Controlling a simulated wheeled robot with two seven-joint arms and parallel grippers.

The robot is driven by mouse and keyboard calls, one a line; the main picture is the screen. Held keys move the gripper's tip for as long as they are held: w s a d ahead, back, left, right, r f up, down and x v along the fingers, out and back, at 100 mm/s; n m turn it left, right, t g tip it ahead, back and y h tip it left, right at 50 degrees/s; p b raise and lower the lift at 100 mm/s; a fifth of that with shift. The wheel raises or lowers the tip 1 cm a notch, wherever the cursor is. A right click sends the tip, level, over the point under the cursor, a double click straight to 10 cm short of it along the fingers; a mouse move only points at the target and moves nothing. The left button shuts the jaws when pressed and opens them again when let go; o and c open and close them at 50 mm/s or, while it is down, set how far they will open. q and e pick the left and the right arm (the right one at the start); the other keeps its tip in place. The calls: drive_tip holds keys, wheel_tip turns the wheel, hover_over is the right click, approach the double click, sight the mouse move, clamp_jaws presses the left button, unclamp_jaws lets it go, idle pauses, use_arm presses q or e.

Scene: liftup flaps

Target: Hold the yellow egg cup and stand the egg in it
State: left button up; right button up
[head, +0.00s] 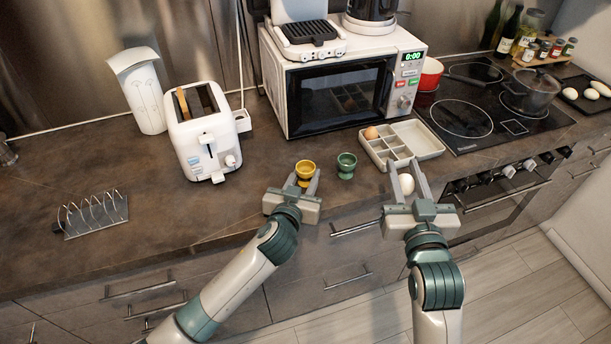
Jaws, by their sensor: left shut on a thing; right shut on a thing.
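The yellow egg cup (306,169) stands upright near the counter's front edge. My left gripper (304,179) is shut on it, with a finger on each side. A white egg (407,184) is between the fingers of my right gripper (405,180), which is shut on it. The egg is in front of the divided tray, to the right of the yellow cup and apart from it. The inside of the yellow cup shows no egg.
A green egg cup (347,164) stands just right of the yellow one. A divided tray (427,139) holding a brown egg (371,133) sits behind. The microwave (340,88), toaster (205,130) and toast rack (93,215) are around. Counter left of the cups is clear.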

drive_tip(key=shift+a, duration=0.1)
drive_tip(key=w+a+f+n+g+y, duration=0.25)
drive_tip(key=w+a+n+y, duration=0.25)
drive_tip(key=w+a+y, duration=0.55)
wheel_tip(320, 180, up, 2)
drive_tip(key=n+g+y, duration=0.4)
drive_tip(key=n+g, duration=0.3)
hover_over(300, 166)
drive_tip(key=shift+r, duration=0.1)
drive_tip(key=shift+f, duration=3.55)
drive_tip(key=o, duration=0.8)
drive_tip(key=shift+f, duration=0.1)
